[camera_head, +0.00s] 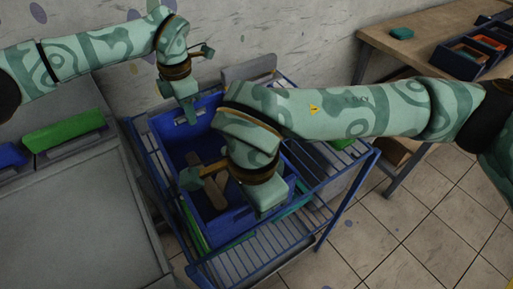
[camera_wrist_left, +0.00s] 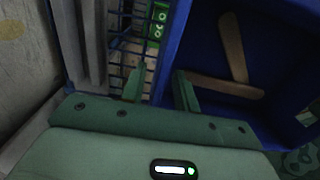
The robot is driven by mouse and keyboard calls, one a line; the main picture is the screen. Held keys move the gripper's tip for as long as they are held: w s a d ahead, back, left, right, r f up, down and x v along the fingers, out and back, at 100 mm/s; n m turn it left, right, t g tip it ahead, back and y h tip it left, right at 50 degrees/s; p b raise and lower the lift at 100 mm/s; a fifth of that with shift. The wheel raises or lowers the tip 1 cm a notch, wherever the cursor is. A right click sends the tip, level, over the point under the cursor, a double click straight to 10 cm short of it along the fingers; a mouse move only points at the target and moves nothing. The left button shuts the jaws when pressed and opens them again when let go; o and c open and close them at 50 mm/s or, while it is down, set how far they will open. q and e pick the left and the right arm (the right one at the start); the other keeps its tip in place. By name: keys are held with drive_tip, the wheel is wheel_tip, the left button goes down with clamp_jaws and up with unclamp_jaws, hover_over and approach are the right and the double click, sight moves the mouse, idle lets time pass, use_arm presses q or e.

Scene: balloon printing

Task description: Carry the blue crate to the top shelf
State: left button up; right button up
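The blue crate (camera_head: 228,228) sits upright on a blue wire rack (camera_head: 250,262); several brown wooden pieces (camera_head: 205,200) lie inside it. My left gripper (camera_head: 186,113) is at the crate's far wall. In the left wrist view its two fingers (camera_wrist_left: 160,92) are apart, one on each side of the crate's blue wall (camera_wrist_left: 172,55), with a gap showing beside the left finger. My right gripper (camera_head: 264,200) is over the crate's right side. Its fingers are mostly hidden by its own wrist, and contact with the crate is unclear.
A grey worktop (camera_head: 75,215) with a green bin (camera_head: 65,130) stands close on the left. A wooden table (camera_head: 410,45) with small trays (camera_head: 462,58) stands at the back right. The wall is close behind the rack. Tiled floor (camera_head: 400,225) is free on the right.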

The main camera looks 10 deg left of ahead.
use_arm(q)
wheel_tip(320, 180, up, 11)
drive_tip(key=shift+r, duration=0.15)
use_arm(e)
drive_tip(key=shift+r, duration=0.1)
use_arm(q)
drive_tip(key=shift+r, duration=0.35)
use_arm(e)
wheel_tip(320, 180, up, 12)
idle(0.4)
